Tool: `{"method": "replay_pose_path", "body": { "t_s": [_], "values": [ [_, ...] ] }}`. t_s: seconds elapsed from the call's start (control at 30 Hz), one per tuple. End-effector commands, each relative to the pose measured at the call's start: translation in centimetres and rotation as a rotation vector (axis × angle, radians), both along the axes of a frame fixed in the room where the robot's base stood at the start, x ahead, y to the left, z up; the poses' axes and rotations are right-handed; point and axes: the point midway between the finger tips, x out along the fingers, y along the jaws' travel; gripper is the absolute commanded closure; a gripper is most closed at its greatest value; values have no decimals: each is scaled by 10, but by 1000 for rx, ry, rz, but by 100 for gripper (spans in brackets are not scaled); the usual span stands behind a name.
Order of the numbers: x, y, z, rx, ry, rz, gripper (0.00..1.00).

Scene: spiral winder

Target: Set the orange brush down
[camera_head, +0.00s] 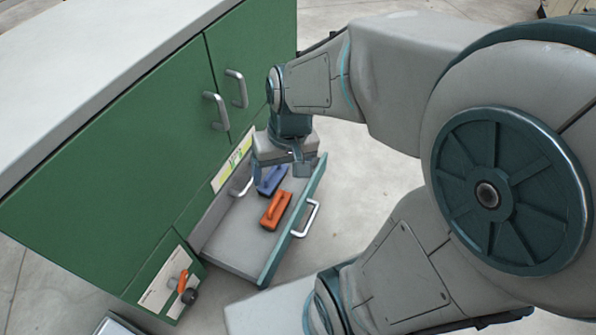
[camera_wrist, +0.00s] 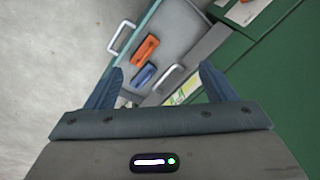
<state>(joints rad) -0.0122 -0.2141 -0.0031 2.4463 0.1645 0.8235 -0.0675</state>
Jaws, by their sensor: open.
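The orange brush (camera_head: 276,209) lies in the open drawer (camera_head: 242,237) of the green cabinet, beside a blue brush (camera_head: 271,180). In the wrist view the orange brush (camera_wrist: 146,49) and the blue brush (camera_wrist: 144,74) both lie on the drawer's grey floor. My gripper (camera_wrist: 158,78) is open and empty, with its two blue fingers spread wide. In the head view my gripper (camera_head: 284,172) is over the far end of the drawer, near the blue brush and apart from the orange one. The wrist partly hides the drawer's far end.
The green cabinet (camera_head: 108,166) with a pale top stands at the left, its doors shut. The drawer has a silver handle (camera_head: 306,218) on its front. A white panel with an orange-and-black knob (camera_head: 185,287) is at lower left. Bare floor lies right of the drawer.

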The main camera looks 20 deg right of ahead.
Motion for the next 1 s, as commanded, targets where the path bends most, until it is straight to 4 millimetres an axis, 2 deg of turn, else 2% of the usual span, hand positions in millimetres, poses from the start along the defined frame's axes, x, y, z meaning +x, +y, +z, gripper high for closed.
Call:
{"method": "replay_pose_path", "body": {
  "t_s": [0.1,0.3,1.0],
  "values": [
    [-22,-10,11,-64,-9,23,23],
    [-38,-22,18,-118,-14,37,23],
    [-38,-23,18,-121,-14,38,23]
  ]
}}
